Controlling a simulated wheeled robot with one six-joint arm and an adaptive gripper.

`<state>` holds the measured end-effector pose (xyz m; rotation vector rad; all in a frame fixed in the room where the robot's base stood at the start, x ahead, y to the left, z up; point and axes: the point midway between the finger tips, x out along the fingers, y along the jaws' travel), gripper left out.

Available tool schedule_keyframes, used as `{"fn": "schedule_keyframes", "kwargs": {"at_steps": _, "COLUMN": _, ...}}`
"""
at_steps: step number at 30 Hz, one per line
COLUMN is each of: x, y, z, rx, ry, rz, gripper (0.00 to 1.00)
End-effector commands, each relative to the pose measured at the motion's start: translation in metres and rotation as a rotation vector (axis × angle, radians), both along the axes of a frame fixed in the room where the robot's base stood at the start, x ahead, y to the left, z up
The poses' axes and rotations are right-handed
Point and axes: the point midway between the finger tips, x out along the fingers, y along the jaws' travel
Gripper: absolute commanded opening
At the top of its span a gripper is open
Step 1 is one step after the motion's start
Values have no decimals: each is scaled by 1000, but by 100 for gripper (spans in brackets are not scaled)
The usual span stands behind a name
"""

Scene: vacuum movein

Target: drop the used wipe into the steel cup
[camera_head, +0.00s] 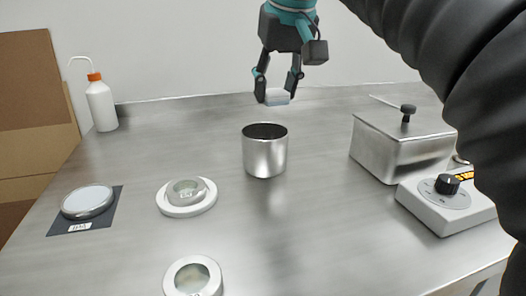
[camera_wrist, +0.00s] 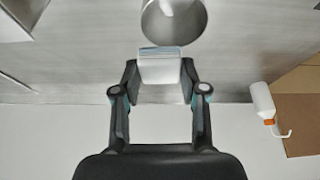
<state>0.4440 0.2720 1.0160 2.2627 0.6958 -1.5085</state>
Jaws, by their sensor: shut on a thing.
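The steel cup (camera_head: 265,155) stands upright on the steel table in the middle of the head view. It also shows at the top of the wrist view (camera_wrist: 187,40), with its open mouth partly cut off by the frame edge. My gripper (camera_head: 277,92) is shut on a small pale folded wipe (camera_head: 277,97), held above the table beyond the cup and slightly right of it. In the wrist view the wipe (camera_wrist: 160,68) sits between the two fingertips, beside the cup's rim.
A white dish with a small labelled bowl (camera_head: 186,195) stands left of the cup. A round dish on a dark mat (camera_head: 113,212) lies farther left. A steel lidded box (camera_head: 390,150) and a dial unit (camera_head: 447,209) stand right. A wash bottle (camera_head: 101,105) is back left.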

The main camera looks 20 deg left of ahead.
Motion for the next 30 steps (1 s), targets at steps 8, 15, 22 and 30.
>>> {"fn": "schedule_keyframes", "kwargs": {"at_steps": 8, "x": 0, "y": 0, "z": 0, "rx": 0, "ry": 0, "rz": 0, "gripper": 72}}
{"fn": "schedule_keyframes", "kwargs": {"at_steps": 15, "x": -1, "y": 0, "z": 3, "rx": 1, "ry": -1, "rz": 0, "gripper": 72}}
{"fn": "schedule_keyframes", "kwargs": {"at_steps": 22, "x": -8, "y": -5, "z": 28, "rx": 2, "ry": -2, "rz": 0, "gripper": 72}}
{"fn": "schedule_keyframes", "kwargs": {"at_steps": 30, "x": -19, "y": -12, "z": 57, "rx": 1, "ry": -2, "rz": 0, "gripper": 72}}
